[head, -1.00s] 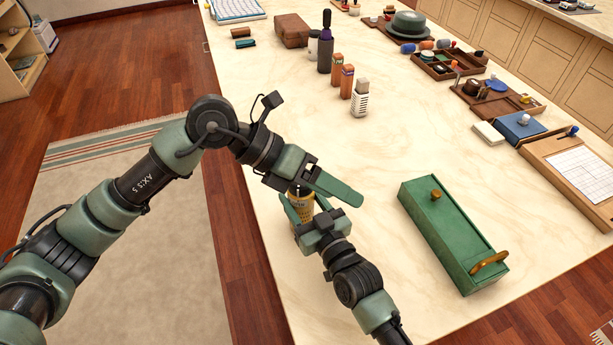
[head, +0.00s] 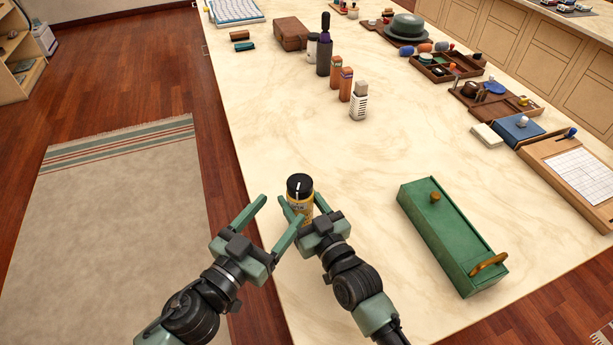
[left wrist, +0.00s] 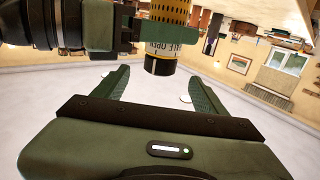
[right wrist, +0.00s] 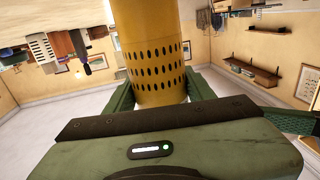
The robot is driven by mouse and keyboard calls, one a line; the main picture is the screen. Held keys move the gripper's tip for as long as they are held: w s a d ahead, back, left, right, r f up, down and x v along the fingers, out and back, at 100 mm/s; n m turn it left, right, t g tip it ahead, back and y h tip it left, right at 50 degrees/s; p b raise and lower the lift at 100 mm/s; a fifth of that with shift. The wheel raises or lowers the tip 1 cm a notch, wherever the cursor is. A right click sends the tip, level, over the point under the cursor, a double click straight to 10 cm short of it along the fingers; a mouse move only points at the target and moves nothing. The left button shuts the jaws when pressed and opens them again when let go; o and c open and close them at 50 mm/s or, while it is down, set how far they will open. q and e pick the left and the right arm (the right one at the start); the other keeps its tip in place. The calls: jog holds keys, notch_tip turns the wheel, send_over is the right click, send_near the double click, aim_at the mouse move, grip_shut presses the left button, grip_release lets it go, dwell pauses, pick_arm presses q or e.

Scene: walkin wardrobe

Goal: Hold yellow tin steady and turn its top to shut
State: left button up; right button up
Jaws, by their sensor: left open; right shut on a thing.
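The yellow tin (head: 299,207) stands upright near the left edge of the marble table. Its black top (head: 299,184) with a white line is on it. My right gripper (head: 301,217) is shut on the tin's body; the right wrist view shows its perforated yellow side (right wrist: 152,66) between the fingers. My left gripper (head: 275,222) is open and empty, just left of the tin, its fingers apart. In the left wrist view the black top (left wrist: 160,66) and lettered band (left wrist: 166,48) show beyond the open fingers (left wrist: 152,90), not between them.
A green box (head: 448,235) with a knob and brass handle lies to the right on the marble table (head: 400,150). Several bottles (head: 346,84), trays and a hat stand farther back. The table between the tin and these is clear.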

aim_at(307, 178)
pick_arm(q)
jog(key=x, duration=1.2)
jog(key=shift+c, duration=0.3)
jog(key=shift+a, duration=0.1)
jog(key=c, duration=1.3)
